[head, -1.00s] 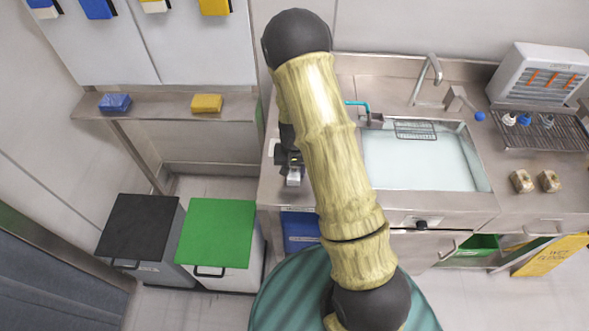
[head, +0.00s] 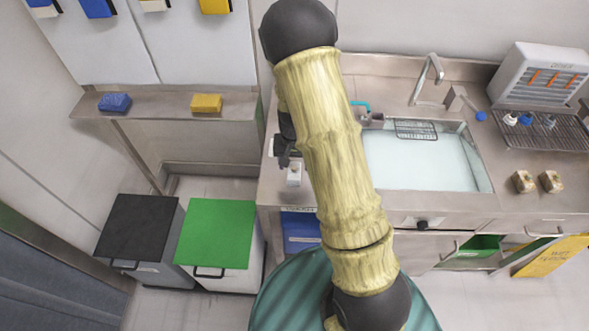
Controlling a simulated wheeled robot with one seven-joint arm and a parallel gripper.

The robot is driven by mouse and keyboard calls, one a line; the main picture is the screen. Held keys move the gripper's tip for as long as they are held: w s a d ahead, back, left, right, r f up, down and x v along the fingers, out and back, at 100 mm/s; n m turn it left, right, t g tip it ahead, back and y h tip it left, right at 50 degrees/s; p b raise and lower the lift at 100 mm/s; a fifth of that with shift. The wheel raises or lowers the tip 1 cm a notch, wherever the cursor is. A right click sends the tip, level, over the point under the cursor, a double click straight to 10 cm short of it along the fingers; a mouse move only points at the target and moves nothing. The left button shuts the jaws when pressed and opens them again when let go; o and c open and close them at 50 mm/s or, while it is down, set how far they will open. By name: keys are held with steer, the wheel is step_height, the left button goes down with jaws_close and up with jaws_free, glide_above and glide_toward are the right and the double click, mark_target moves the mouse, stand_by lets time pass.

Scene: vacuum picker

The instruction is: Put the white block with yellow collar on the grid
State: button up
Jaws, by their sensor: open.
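My gripper (head: 283,152) is a dark shape at the left edge of my arm, above the left end of the counter. It is open, and much of it is hidden behind the arm. A small whitish block (head: 294,174) stands on the counter just below it in the picture, apart from the jaws. Its yellow collar cannot be made out at this size. A small wire grid (head: 415,130) lies at the back of the water-filled sink. A larger wire rack (head: 570,133) is at the right of the counter.
White and blue pieces (head: 525,119) are on the right rack, beside a white slatted unit (head: 540,73). Two beige blocks (head: 523,182) sit right of the sink (head: 420,165). A tap (head: 430,75) rises behind it. Green-lidded (head: 217,233) and black-lidded (head: 138,230) bins stand left.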

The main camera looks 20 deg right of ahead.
mark_target(295, 171)
step_height(295, 171, up, 8)
steer(key=b, duration=0.1)
steer(key=shift+r, duration=0.1)
stand_by(0.6)
steer(key=s+r+n+t, duration=0.1)
steer(key=s+r, duration=0.3)
steer(key=s, duration=0.3)
steer(key=s+r+n+t, duration=0.1)
steer(key=s+r+n, duration=0.1)
steer(key=s, duration=0.5)
steer(key=shift+s+d+r+n+t, duration=0.15)
steer(key=shift+s+r+n+t, duration=0.15)
steer(key=shift+r, duration=0.55)
